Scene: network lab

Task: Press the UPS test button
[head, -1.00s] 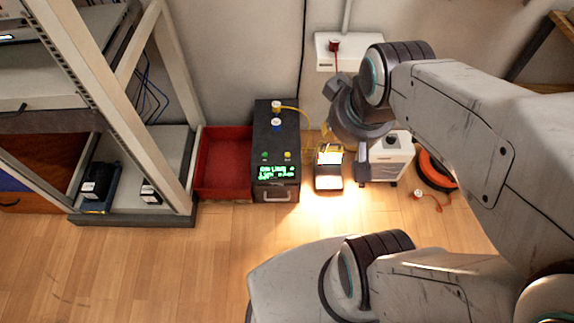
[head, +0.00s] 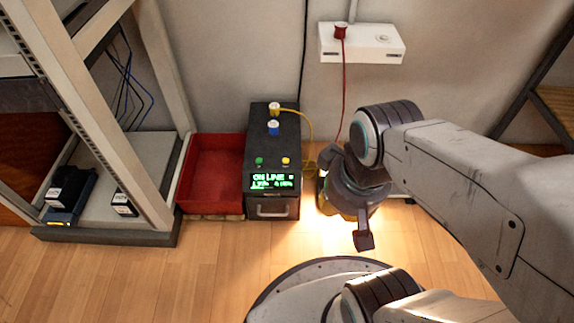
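The UPS (head: 274,204) is a dark upright box on the floor, left of centre. Its front display (head: 272,182) glows green and reads "ON LINE" with a second, hard-to-read line. Above the display are a green button (head: 259,161) at left and a yellow button (head: 285,161) at right; their small labels are too blurred to read.
A red tray (head: 212,172) stands against the left of the UPS, with a rack (head: 108,231) beyond it. A yellow cable (head: 308,128) loops down the UPS's right side. A white wall box (head: 362,45) with a red plug (head: 340,32) is behind. The wood floor in front is clear.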

